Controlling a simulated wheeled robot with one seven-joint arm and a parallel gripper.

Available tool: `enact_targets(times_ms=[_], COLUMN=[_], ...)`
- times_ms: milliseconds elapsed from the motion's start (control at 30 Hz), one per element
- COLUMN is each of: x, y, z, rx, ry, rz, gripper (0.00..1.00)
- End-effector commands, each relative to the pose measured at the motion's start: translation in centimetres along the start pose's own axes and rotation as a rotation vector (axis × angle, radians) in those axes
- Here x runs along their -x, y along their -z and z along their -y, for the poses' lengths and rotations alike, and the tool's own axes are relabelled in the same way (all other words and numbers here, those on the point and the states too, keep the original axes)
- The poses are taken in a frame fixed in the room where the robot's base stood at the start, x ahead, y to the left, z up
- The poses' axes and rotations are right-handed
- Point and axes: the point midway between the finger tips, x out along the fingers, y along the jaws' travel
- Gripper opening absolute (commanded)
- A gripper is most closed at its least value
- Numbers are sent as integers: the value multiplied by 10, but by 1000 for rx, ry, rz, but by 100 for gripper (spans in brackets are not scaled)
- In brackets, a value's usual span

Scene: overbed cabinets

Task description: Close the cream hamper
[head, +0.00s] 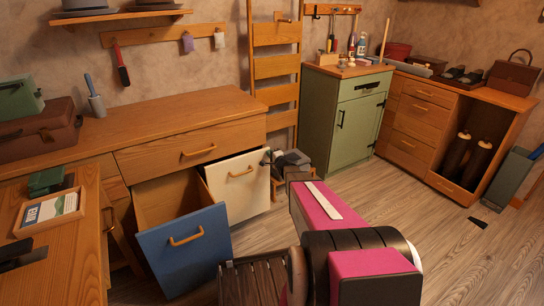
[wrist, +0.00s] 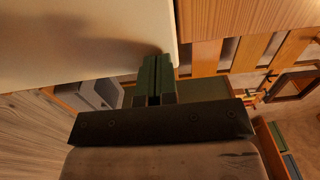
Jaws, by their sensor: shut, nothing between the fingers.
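The cream hamper (head: 238,186) has a cream front with a wooden handle. It stands partly pulled out from under the wooden counter, right of the blue hamper. In the wrist view its cream panel (wrist: 80,40) fills the upper left. My gripper (wrist: 154,76) is shut and empty, with its dark green fingers at the edge of that panel. I cannot tell whether they touch it. In the head view my arm reaches in from the lower right toward the cream front's right edge, and the fingertips are hard to make out.
The blue hamper (head: 185,250) is pulled far out, left of the cream one. A low rack with dark items (head: 292,160) stands right behind my wrist. A wooden ladder (head: 276,68) leans on the wall. A green cabinet (head: 345,120) stands farther right.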

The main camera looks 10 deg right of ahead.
Motion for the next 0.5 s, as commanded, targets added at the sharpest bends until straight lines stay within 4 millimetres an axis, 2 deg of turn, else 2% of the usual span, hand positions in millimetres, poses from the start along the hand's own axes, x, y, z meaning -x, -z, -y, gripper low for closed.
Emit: enact_targets(times_ms=[267,500], x=[-3,-42], y=[0,2], z=[0,-1], rx=[0,1], ry=[0,2], rz=[0,0], gripper=[0,0])
